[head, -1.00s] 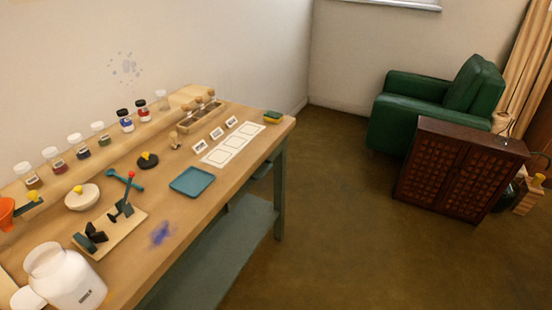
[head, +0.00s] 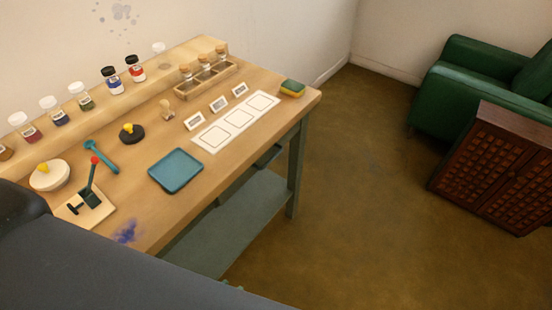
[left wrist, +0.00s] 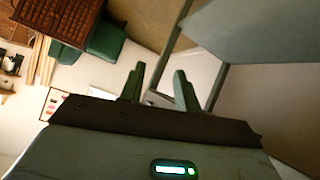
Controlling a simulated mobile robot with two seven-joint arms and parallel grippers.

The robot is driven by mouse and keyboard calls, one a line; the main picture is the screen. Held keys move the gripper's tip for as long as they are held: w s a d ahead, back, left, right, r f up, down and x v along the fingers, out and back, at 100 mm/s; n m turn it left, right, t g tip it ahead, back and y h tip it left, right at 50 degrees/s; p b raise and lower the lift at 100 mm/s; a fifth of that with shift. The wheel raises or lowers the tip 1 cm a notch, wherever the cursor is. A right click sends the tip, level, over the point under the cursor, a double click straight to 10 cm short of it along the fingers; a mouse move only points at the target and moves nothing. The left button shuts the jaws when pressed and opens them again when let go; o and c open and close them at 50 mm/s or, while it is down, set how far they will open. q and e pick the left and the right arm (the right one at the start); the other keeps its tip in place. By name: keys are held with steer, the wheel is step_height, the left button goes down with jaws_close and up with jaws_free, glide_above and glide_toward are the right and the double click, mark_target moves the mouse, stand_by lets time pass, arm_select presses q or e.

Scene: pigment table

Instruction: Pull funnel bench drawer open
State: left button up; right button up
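The wooden bench (head: 250,135) runs along the wall in the head view. A dark box-like part (head: 268,156) shows under its front edge near the right leg; I cannot tell whether it is the drawer. The bench's leg and lower shelf (left wrist: 260,35) appear beyond the fingers, tilted. My right gripper is not in view.
A teal tray (head: 176,171), a white card strip (head: 213,137), a sponge (head: 292,88) and several jars stand on the bench. A brown cabinet (head: 500,165) and green armchair (head: 455,90) are at the right. The floor (head: 350,190) between is clear.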

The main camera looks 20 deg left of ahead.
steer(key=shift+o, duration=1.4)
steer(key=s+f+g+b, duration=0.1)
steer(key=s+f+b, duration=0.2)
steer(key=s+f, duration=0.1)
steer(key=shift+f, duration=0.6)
arm_select(q)
steer(key=w+d+f+n+t+b, duration=0.1)
steer(key=w+n+t, duration=0.3)
steer(key=w, duration=0.9)
steer(key=w+a+r+n+t+y+b, duration=0.1)
steer(key=w+r+n+t+b, duration=0.2)
steer(key=w, duration=0.5)
steer(key=w+r+n+t+y+b, duration=0.1)
steer(key=w+r+n, duration=0.3)
steer(key=w, duration=0.4)
steer(key=shift+w+a+r+n+t+y+b, duration=0.15)
steer(key=shift+w+a+n+t+y+b, duration=0.2)
steer(key=shift+t+b, duration=0.55)
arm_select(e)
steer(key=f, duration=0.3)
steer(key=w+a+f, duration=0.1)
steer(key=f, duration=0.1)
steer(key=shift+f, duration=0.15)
arm_select(q)
steer(key=shift+x, duration=3.85)
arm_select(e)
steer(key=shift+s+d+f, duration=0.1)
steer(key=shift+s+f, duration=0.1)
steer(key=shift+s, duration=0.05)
